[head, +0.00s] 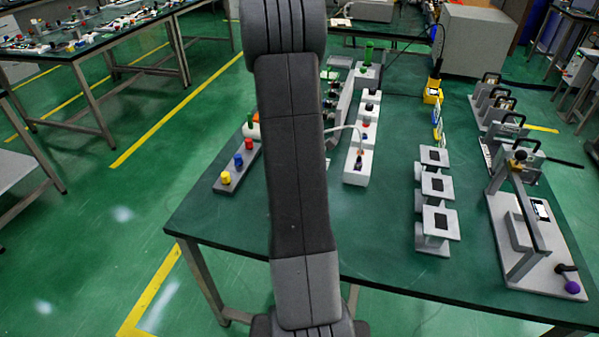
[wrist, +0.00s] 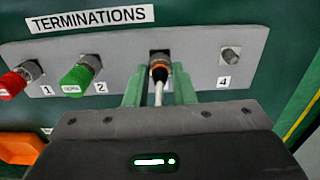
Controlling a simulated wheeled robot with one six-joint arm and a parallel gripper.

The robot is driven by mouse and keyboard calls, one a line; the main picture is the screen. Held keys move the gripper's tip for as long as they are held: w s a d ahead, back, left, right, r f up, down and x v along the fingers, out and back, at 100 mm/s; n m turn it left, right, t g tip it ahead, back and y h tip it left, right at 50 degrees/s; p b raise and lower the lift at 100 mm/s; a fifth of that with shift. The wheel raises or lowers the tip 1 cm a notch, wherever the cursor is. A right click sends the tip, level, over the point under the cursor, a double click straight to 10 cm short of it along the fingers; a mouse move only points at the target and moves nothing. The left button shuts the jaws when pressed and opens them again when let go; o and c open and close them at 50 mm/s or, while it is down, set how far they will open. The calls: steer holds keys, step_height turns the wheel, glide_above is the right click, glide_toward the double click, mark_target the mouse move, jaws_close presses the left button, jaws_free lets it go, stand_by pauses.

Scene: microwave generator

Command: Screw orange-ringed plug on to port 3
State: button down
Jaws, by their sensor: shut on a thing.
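In the wrist view my gripper (wrist: 159,70) has its two green fingers on either side of the orange-ringed plug (wrist: 159,65) and is shut on it. A white cable (wrist: 158,95) runs from the plug back between the fingers. The plug is in front of the third port (wrist: 159,53) on the grey terminations panel (wrist: 195,62), in line with it. I cannot tell whether the plug is threaded on. The number under this port is hidden by my gripper. In the head view my arm hides the gripper and the plug.
Port 1 holds a red cap (wrist: 13,83) and port 2 a green cap (wrist: 77,80), left of the plug. Port 4 (wrist: 230,55) is bare. An orange block (wrist: 20,148) is lower left. Grey stands (head: 437,220) are on the green table, right of my arm.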

steer(key=shift+f, duration=0.3)
steer(key=c, duration=1.1)
jaws_free()
steer(key=shift+c, duration=0.2)
step_height(320, 180, up, 14)
steer(key=shift+f, duration=0.15)
step_height(320, 180, down, 14)
steer(key=shift+r, duration=0.1)
